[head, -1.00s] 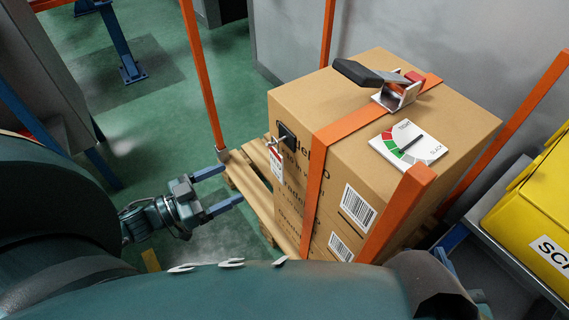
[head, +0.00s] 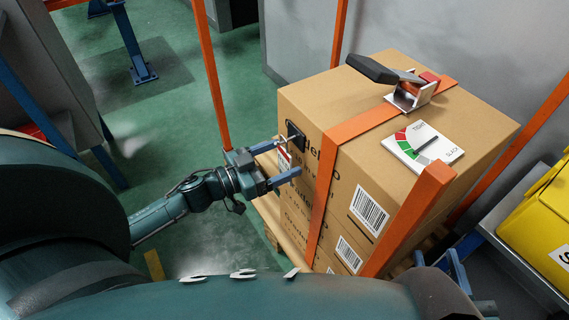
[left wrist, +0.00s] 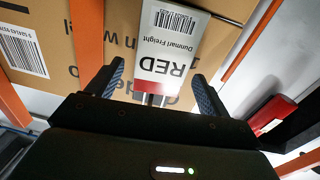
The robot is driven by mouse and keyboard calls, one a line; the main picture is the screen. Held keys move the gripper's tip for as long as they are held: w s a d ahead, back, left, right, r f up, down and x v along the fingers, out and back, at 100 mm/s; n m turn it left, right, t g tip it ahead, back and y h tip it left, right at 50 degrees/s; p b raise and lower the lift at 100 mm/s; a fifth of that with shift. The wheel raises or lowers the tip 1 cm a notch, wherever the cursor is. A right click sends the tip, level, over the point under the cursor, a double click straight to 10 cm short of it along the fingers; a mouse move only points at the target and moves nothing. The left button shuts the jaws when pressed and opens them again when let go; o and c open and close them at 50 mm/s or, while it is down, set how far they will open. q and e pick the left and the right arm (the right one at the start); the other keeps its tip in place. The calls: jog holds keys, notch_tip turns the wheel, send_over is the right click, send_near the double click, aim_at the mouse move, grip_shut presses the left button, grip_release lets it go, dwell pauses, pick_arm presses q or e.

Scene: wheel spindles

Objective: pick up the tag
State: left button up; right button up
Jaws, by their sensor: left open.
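The tag (head: 283,158) is a white card with a red band, hanging at the left face of a cardboard box (head: 440,105), below a small black clip (head: 296,137). My left gripper (head: 289,157) is open, its two blue fingers reaching to the tag and partly hiding it. In the left wrist view the tag (left wrist: 172,45) shows the word RED and a barcode. Its red-banded end lies between the open fingers (left wrist: 158,70), with a gap on both sides.
The box stands on a wooden pallet (head: 262,200) with an orange strap (head: 322,190) around it. Orange posts (head: 211,80) stand near its corners. A lever buckle (head: 408,90) and a dial card (head: 422,143) are on top. A yellow bin (head: 540,220) is at right.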

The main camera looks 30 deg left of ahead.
jog(key=shift+r, duration=0.1)
pick_arm(q)
jog(key=shift+c, duration=0.8)
jog(key=c, duration=0.9)
pick_arm(e)
jog(key=shift+w, duration=0.1)
pick_arm(q)
jog(key=shift+r+p, duration=0.35)
jog(key=shift+r, duration=0.15)
jog(key=shift+r+p, duration=0.35)
jog(key=shift+r, duration=0.2)
jog(key=p+v, duration=0.3)
jog(key=v, duration=1.5)
jog(key=shift+f, duration=0.25)
pick_arm(e)
jog(key=g, duration=0.1)
jog(key=s+d+m+g+h, duration=0.1)
jog(key=g, duration=0.1)
jog(key=shift+s+h, duration=0.15)
jog(key=shift+h, duration=0.15)
